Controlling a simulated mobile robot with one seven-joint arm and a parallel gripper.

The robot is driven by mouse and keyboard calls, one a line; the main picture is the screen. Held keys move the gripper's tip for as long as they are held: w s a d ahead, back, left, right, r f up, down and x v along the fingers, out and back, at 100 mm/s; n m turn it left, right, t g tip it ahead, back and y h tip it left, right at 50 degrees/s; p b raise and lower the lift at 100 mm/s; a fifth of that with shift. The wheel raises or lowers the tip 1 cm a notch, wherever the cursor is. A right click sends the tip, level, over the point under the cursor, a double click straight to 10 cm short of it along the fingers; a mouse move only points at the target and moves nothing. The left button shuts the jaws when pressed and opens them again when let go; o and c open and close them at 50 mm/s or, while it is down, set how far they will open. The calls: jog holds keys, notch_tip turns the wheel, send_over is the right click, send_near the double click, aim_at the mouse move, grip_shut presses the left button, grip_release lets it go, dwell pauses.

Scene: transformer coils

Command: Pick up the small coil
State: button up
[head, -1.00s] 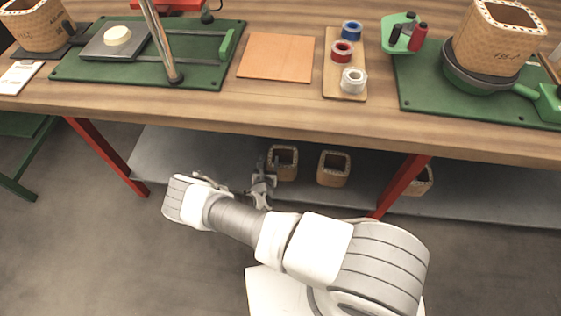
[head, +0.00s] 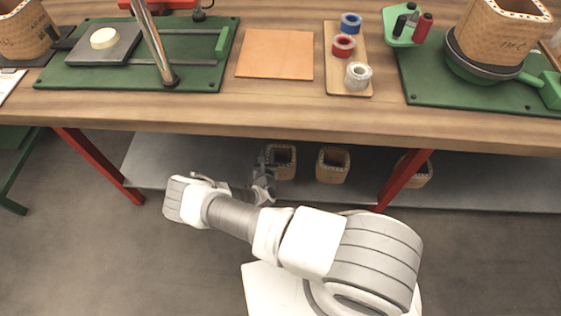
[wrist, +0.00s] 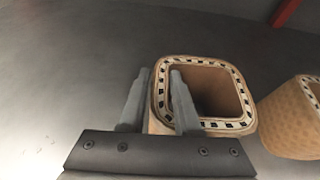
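A small tan square coil (head: 284,164) with a hollow middle and a black-and-white dotted rim stands upright on the grey shelf under the bench. In the wrist view the same coil (wrist: 232,100) is right ahead. My gripper (wrist: 160,72) is open, its two grey fingers apart. The coil's left wall shows between the fingers, with the right finger over the hollow. I cannot tell whether either finger touches the wall. In the head view my gripper (head: 264,170) is at the coil's left side, partly dark under the bench.
A second small coil (head: 332,166) stands close to the right, and another (head: 414,172) stands behind the red leg (head: 403,182). The wooden bench top (head: 290,115) overhangs the grey shelf (head: 150,160). Larger coils (head: 496,38) stand on the bench. The shelf's left part is clear.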

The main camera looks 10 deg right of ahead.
grip_shut()
jog(key=shift+w, duration=0.1)
dwell(1.0)
